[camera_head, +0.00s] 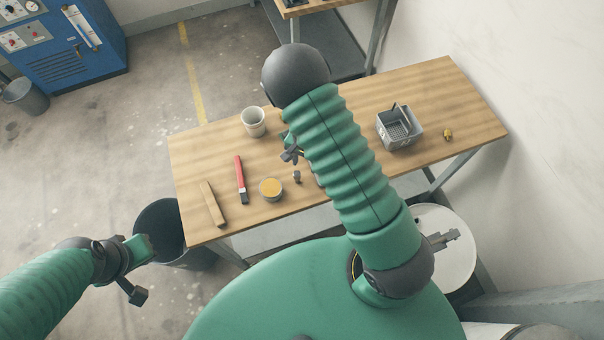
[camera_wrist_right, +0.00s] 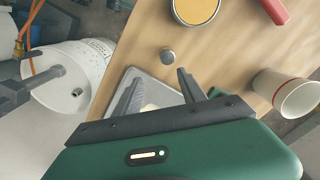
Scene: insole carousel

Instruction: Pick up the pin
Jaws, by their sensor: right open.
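A small grey metal piece, which looks like the pin (camera_head: 297,176), stands on the wooden table next to the tin of yellow-orange contents. In the right wrist view the pin (camera_wrist_right: 167,55) shows as a round grey top just beyond my fingertips. My right gripper (camera_head: 291,154) is over the table, open and apart from the pin. In the right wrist view my right gripper (camera_wrist_right: 158,78) has its two fingers spread with nothing held, above a pale tray (camera_wrist_right: 152,78). My left gripper (camera_head: 140,270) hangs at the lower left, off the table; its jaw gap is unclear.
The tin (camera_head: 271,188), a red-handled tool (camera_head: 240,178), a wooden strip (camera_head: 212,204) and a cup (camera_head: 254,121) are on the table. A grey basket (camera_head: 399,126) and brass piece (camera_head: 447,134) lie right. A dark bin (camera_head: 163,232) and white drum (camera_head: 455,262) stand nearby.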

